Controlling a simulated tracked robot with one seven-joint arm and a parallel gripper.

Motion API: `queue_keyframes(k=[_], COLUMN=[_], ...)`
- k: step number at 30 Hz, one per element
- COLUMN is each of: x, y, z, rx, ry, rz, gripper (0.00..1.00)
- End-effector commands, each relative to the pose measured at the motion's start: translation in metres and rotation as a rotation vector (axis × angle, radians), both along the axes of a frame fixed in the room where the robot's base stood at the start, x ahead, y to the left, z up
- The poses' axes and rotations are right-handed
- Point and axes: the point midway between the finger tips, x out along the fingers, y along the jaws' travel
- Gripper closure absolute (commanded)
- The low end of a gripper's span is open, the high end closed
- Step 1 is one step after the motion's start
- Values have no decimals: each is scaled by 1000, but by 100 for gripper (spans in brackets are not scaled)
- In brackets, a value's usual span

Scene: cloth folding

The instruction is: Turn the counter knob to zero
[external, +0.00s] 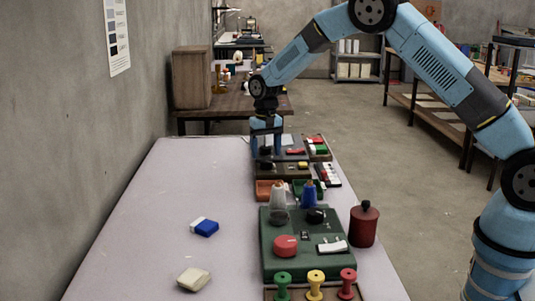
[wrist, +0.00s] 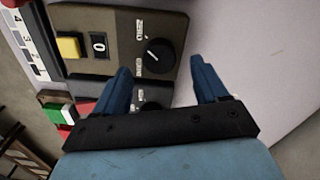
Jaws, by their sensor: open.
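The counter is a dark olive-brown box (external: 285,173) near the far end of the table. It also shows in the wrist view (wrist: 100,24), with a yellow button (wrist: 69,47) and a small window (wrist: 99,44) reading 0. A round black knob (wrist: 158,53) sits near the box's corner, beside the word ZERO and a second, blurred label. Its exact setting is too small to tell. My gripper (wrist: 160,65) is open and empty, its blue fingers apart on either side of the knob area. In the external view my gripper (external: 266,154) points down over the box.
A second dark knob (wrist: 148,106) lies partly behind my gripper's palm. In front stand a green panel (external: 278,253) with a red knob, grey and blue cones, and a dark red canister (external: 363,224). A blue-and-white block (external: 204,227) lies left. The table's left side is mostly clear.

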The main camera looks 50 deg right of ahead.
Motion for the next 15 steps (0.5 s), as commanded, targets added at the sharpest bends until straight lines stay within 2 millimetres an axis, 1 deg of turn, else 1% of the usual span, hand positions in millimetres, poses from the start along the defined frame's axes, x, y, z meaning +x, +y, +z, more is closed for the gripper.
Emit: queue_keyframes(k=[1,3,9,15], x=[1,1,1,2], y=[0,0,0,0], z=[12,26,65,93], rx=[0,0,0,0], ry=[-4,-4,-4,-4], rz=[0,0,1,1], gripper=[27,27,27,27])
